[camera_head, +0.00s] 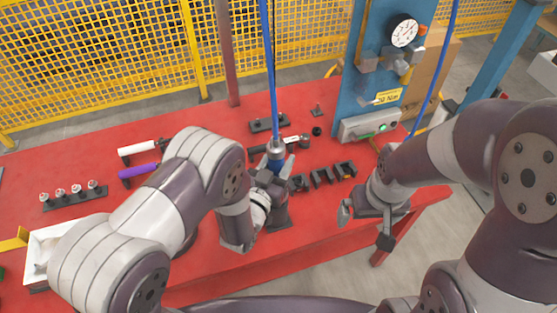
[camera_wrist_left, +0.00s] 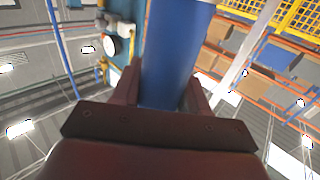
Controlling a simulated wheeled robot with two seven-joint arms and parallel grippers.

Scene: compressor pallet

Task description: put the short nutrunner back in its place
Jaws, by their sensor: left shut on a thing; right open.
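The short nutrunner (camera_head: 276,153) looks like a blue cylinder with a grey top, joined to a blue hose that runs up out of view. My left gripper (camera_head: 271,178) is shut on it above the red table, and the tool stands roughly upright. In the left wrist view the blue body (camera_wrist_left: 172,60) fills the gap between the fingers (camera_wrist_left: 165,95). Its lower end is hidden by my gripper. Black holders (camera_head: 322,177) stand on the table just right of it. My right gripper (camera_head: 364,224) is open and empty over the table's front edge, right of the holders.
On the red table (camera_head: 215,265) lie a white-handled tool (camera_head: 143,148), a purple-handled tool (camera_head: 139,173) and a rack of several sockets (camera_head: 75,194). A white tray (camera_head: 45,245) is at left. A blue post (camera_head: 372,85) with a gauge (camera_head: 404,33) stands behind.

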